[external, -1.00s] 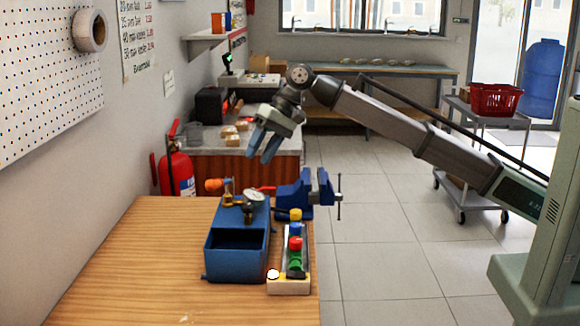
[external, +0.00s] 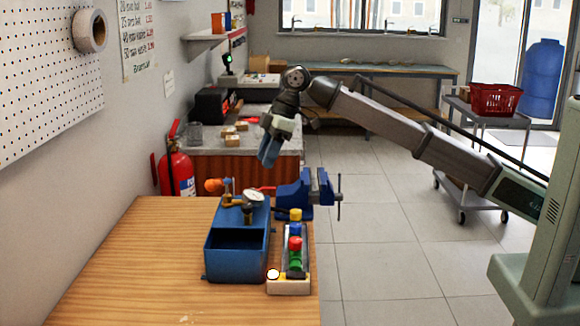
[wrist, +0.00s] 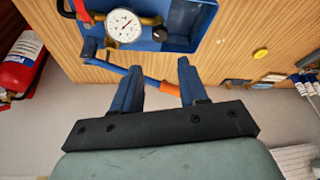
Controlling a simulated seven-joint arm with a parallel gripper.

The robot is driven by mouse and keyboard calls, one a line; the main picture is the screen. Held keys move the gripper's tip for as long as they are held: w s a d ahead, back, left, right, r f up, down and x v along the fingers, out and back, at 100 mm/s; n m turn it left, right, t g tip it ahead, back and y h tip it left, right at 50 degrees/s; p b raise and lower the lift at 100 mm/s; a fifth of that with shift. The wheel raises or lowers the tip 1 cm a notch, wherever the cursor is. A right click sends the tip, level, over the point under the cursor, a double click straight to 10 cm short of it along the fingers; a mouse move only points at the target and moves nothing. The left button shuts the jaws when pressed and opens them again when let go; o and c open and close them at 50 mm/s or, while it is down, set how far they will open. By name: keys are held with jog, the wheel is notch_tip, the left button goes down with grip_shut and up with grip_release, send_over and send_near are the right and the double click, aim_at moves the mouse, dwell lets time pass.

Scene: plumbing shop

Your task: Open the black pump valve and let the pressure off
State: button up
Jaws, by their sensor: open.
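The blue pump (external: 236,264) stands on the wooden bench, with an open tank at its front. A round white gauge (external: 254,196) and brass fittings sit on its top; the gauge also shows in the wrist view (wrist: 122,25). A small black knob (external: 249,213), apparently the valve, is near the gauge; a dark knob (wrist: 160,34) shows beside the gauge in the wrist view. The pump lever ends in an orange grip (external: 213,185). My gripper (external: 268,157) is open and empty, above and behind the pump. Its fingers (wrist: 158,66) are spread, pointing toward the pump, touching nothing.
A blue vise (external: 309,192) stands right of the pump, close to the gripper's side. A stand with coloured buttons (external: 291,285) sits at the bench's right edge. A fire extinguisher (external: 177,165) is by the wall. The bench's left side is clear.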

aim_at(248, 206)
jog(key=x, duration=1.3)
jog(key=shift+s+a+f, duration=0.1)
jog(key=shift+c, duration=0.2)
jog(key=c, duration=0.7)
jog(key=shift+n+g, duration=0.6)
jog(key=shift+n, duration=1)
jog(key=shift+h, duration=0.3)
jog(key=o, duration=0.7)
jog(key=shift+o, duration=0.2)
jog(key=v, duration=1.4)
